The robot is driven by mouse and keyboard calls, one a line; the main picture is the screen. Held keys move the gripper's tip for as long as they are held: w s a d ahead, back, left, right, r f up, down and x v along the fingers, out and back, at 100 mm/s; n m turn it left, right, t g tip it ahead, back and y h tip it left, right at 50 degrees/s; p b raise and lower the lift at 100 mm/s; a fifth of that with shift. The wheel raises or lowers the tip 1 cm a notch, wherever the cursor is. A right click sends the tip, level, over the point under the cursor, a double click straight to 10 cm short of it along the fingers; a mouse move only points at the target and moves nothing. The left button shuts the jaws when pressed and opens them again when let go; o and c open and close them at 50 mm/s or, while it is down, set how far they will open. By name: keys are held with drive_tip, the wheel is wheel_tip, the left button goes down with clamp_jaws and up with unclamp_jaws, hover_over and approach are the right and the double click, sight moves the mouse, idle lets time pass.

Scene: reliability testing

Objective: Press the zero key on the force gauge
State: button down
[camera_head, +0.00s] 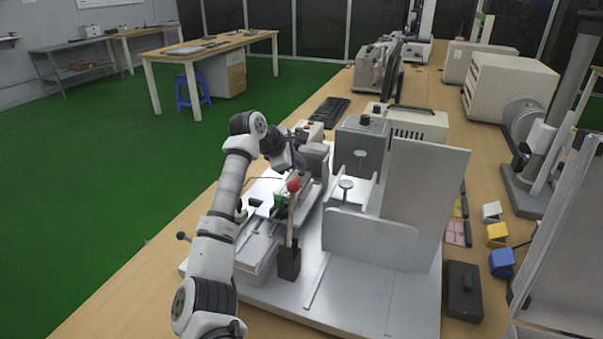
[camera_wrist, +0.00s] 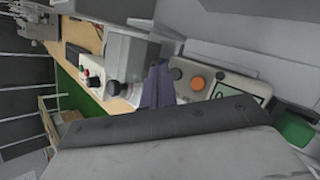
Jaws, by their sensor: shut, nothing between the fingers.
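The force gauge (camera_wrist: 218,84) shows in the wrist view as a pale panel with an orange round key (camera_wrist: 198,83), a dark grey round key (camera_wrist: 176,73) and a small display (camera_wrist: 240,92). I cannot read any key labels, so I cannot tell which is zero. In the head view the gauge (camera_head: 294,182) lies on the test stand, small and partly hidden. My gripper (camera_wrist: 157,86) is shut and empty, its purple-grey fingers beside the panel's left end, near the dark grey key. Contact cannot be told. In the head view my gripper (camera_head: 299,160) is over the stand.
A red-knobbed lever (camera_head: 293,185) stands upright close to my arm. Green floor is open at left.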

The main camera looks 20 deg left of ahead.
drive_tip(key=shift+f, duration=0.15)
idle(0.7)
drive_tip(key=shift+f+b, duration=0.3)
drive_tip(key=shift+f, duration=0.35)
idle(0.5)
idle(0.3)
drive_tip(key=shift+r, duration=0.75)
drive_tip(key=shift+r+p, duration=1.65)
drive_tip(key=shift+r, duration=0.9)
